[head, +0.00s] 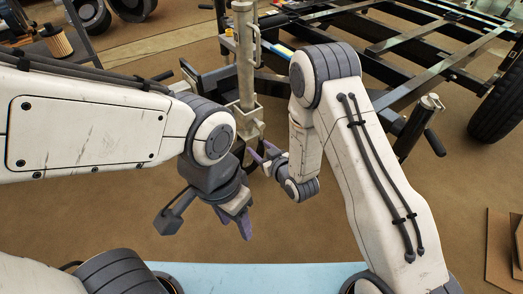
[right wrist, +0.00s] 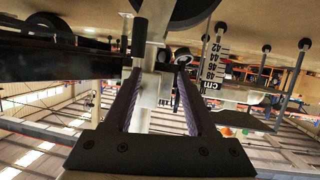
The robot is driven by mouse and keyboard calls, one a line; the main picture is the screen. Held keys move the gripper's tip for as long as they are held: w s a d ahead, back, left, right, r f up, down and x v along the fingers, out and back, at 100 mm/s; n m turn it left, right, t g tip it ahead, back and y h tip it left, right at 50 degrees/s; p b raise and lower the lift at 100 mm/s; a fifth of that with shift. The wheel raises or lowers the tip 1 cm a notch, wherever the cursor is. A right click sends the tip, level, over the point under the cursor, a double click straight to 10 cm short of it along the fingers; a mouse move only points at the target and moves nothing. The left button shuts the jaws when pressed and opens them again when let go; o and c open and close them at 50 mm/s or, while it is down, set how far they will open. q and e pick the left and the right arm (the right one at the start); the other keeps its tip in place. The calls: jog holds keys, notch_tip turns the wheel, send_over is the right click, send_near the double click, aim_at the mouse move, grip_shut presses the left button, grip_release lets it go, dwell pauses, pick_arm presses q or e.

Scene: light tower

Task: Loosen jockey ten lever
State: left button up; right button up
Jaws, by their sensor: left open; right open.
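The pale metal jockey post (head: 245,60) stands upright at the trailer's front, with a clamp block low on it and a wheel partly hidden behind my arms. My right gripper (head: 263,154) is open beside the lower post. In the right wrist view, its purple fingers (right wrist: 157,112) point toward the clamp block (right wrist: 150,85), which shows between them. A dark, short grip (right wrist: 138,38) sticks out by the block; I cannot tell whether this is the lever. No finger clearly touches it. My left gripper (head: 236,218) is open and empty, lower in the head view, pointing down over the floor.
The black trailer frame (head: 400,50) spreads across the upper right, with a tyre (head: 497,100) at the edge. A capped post with a dark handle (head: 418,125) stands right of my right arm. A pale blue surface (head: 250,275) lies below. Brown floor between is clear.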

aim_at(263, 147)
jog(key=s+d+f+m+t+y+b, duration=0.1)
jog(key=s+d+f+t+b, duration=0.1)
jog(key=d+f+t, duration=0.3)
jog(key=shift+g, duration=0.6)
jog(key=b+x, duration=0.1)
jog(key=x, duration=0.2)
jog(key=b+x, duration=0.2)
jog(key=x, duration=0.1)
jog(key=b+x, duration=0.1)
jog(key=x, duration=0.2)
jog(key=shift+s+a+f+b, duration=0.1)
jog(key=shift+a+f+b, duration=0.1)
jog(key=shift+f+b, duration=0.15)
jog(key=shift+w+a+r, duration=0.1)
jog(key=shift+w+a, duration=0.15)
jog(key=shift+w, duration=0.3)
pick_arm(q)
notch_tip(263, 147, down, 8)
pick_arm(e)
grip_shut()
